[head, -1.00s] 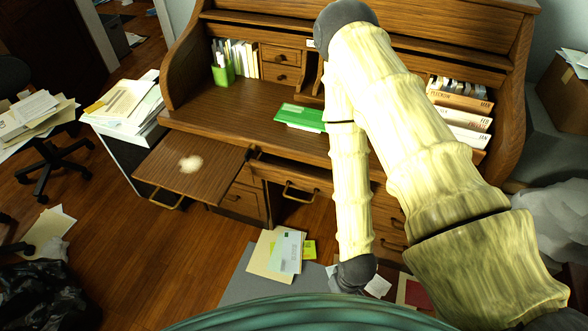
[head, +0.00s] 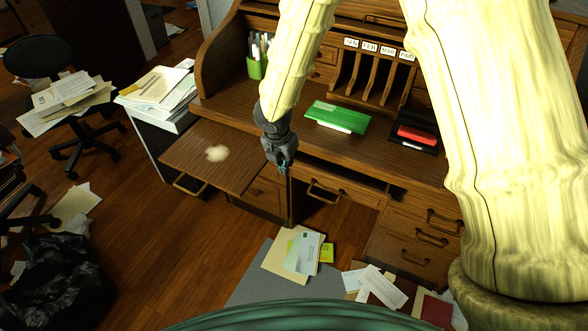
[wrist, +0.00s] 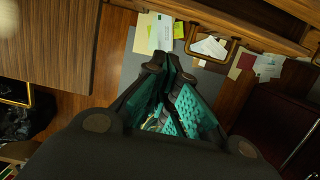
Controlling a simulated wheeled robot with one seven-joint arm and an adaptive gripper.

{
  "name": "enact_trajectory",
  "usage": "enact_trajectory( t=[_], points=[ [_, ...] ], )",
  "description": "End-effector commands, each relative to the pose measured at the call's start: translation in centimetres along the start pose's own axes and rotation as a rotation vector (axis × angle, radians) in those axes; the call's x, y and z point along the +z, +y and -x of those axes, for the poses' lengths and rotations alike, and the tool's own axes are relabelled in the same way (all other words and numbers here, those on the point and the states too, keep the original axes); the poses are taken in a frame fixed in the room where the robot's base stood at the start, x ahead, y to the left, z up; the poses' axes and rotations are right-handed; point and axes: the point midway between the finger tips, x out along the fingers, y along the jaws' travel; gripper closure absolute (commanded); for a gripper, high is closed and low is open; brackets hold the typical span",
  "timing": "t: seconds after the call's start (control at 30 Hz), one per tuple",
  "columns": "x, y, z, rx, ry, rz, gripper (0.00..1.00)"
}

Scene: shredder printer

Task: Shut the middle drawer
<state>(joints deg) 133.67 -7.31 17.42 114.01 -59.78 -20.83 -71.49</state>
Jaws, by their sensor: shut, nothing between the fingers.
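The middle drawer (head: 352,193) is under the desktop, with a metal handle (head: 325,193) on its front. A dark strip shows behind its front, so it seems to stand out a little from the desk. Its handle (wrist: 207,52) also shows at the top right in the wrist view. My gripper (head: 282,168) points down just left of the drawer, near its left end, and looks apart from the handle. In the wrist view its teal-padded fingers (wrist: 165,62) come together at the tips and hold nothing.
A pull-out board (head: 190,150) with a pale spot juts out left of my gripper. Right-hand drawers (head: 425,235) stand beside the knee space. Papers (head: 297,252) lie on the floor below. A green folder (head: 337,116) lies on the desktop.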

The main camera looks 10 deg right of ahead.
Motion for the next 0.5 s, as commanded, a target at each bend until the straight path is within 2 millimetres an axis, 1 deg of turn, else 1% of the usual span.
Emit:
enact_trajectory(
  t=[0.07, 0.17, 0.5],
  points=[
    [0.3, 0.3, 0.0, -0.002, -0.012, 0.021, 1.0],
    [0.4, 0.2, -0.8, -0.004, -0.014, 0.026, 1.0],
    [0.4, 0.1, -5.8, -0.004, -0.011, 0.021, 1.0]
  ],
)
